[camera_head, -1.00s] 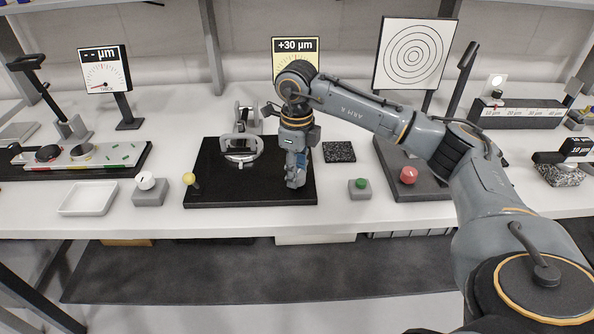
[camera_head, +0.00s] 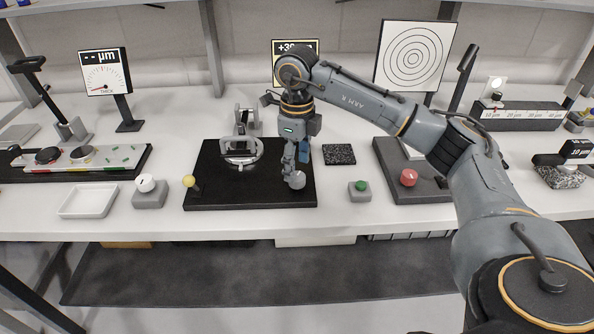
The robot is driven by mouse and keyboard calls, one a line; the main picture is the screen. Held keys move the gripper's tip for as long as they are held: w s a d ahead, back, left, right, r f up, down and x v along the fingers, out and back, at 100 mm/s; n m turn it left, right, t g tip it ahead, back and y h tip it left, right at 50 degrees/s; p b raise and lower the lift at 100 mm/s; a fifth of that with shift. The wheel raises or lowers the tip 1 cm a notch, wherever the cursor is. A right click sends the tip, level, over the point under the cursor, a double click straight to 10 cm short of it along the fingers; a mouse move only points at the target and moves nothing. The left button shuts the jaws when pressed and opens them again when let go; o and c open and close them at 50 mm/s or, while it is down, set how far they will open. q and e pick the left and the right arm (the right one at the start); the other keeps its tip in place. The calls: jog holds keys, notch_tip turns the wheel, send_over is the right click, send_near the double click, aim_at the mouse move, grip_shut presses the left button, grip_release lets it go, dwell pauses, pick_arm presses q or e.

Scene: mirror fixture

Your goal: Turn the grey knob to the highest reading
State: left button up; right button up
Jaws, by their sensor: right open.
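The grey knob (camera_head: 297,181) is a small light grey ball at the front right corner of the black base plate (camera_head: 240,195). My right gripper (camera_head: 296,166) points down just above and behind the knob. Its jaws are open and hold nothing; whether a finger touches the knob I cannot tell. A yellow knob (camera_head: 189,181) stands at the plate's front left corner. A ring-shaped mirror mount (camera_head: 242,158) stands on the plate between them. My left gripper is not in view.
A green button (camera_head: 361,185) and a red button (camera_head: 408,177) stand to the right. A target board (camera_head: 412,55) is behind my arm. A dark speckled block (camera_head: 339,154) lies beside the plate.

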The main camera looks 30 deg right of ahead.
aim_at(297, 176)
notch_tip(297, 176, up, 9)
jog(key=shift+f, duration=0.1)
dwell(0.7)
